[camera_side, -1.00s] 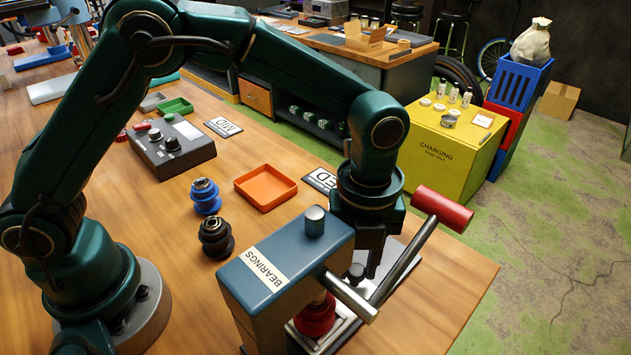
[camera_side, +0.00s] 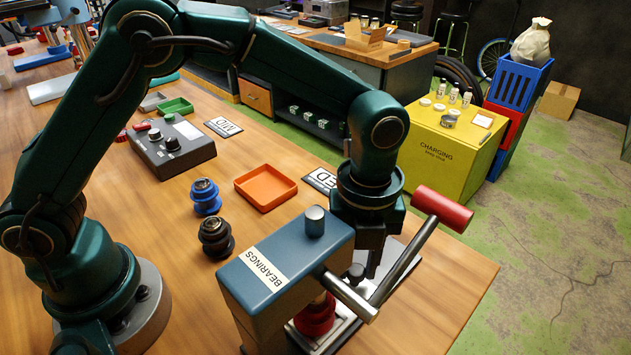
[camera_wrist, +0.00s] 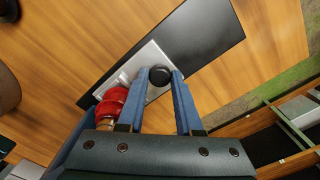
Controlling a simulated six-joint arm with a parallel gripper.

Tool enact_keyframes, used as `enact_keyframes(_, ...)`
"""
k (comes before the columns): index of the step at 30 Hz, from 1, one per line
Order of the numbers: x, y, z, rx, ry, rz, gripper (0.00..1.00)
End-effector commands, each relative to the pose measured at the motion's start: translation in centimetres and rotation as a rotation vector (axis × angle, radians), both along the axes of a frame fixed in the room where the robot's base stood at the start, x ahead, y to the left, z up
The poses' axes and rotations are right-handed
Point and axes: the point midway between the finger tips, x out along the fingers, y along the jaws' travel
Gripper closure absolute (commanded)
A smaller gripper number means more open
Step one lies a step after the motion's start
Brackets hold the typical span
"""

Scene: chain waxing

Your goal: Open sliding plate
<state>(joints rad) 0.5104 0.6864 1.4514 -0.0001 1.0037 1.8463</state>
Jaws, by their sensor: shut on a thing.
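The sliding plate (camera_wrist: 148,56) is a flat silver piece on a dark base (camera_wrist: 205,38) in the wrist view. A round black knob (camera_wrist: 159,75) stands on it. My gripper (camera_wrist: 160,80) points down with its two blue fingers on either side of the knob, shut on it. In the side view my gripper (camera_side: 362,266) is behind the blue press marked BEARINGS (camera_side: 270,265), and the knob (camera_side: 356,272) shows at its fingers. A red round part (camera_wrist: 110,105) sits beside the knob; it also shows under the press (camera_side: 316,316). Much of the plate is hidden by the press and gripper.
The press lever (camera_side: 405,262) with its red handle (camera_side: 442,208) slants close to my gripper. An orange tray (camera_side: 266,187), blue (camera_side: 205,197) and black (camera_side: 215,237) round parts and a grey control box (camera_side: 173,146) stand on the table. Bare wood lies to the right.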

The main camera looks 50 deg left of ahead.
Motion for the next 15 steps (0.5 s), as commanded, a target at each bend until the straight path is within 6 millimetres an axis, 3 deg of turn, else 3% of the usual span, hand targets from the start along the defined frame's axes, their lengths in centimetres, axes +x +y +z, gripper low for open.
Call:
enact_keyframes(7, 0.5, 0.0, 0.1, 0.001, 0.001, 0.001, 1.00)
enact_keyframes(15, 3.4, 0.0, 0.1, -0.001, -0.004, 0.003, 1.00)
